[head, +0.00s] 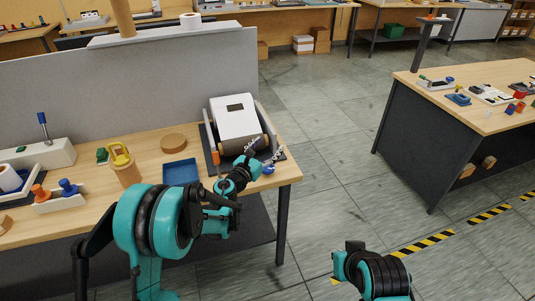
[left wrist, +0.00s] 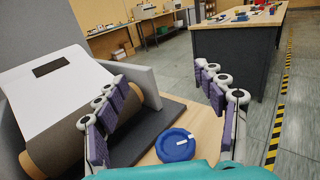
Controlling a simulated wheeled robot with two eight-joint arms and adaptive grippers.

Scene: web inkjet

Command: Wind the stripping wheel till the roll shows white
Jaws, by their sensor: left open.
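The machine (head: 237,118) stands at the right end of the near bench, with a white sheet over its top and grey side walls. In the left wrist view its brown roll (left wrist: 62,140) shows below the white sheet (left wrist: 50,75). Only part of my right arm shows.
Left of the machine are a blue tray (head: 181,172), a round wooden piece (head: 173,142) and a yellow item on a wooden block (head: 121,160). A grey partition (head: 150,95) runs behind. Open floor lies to the right, before another bench (head: 470,105).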

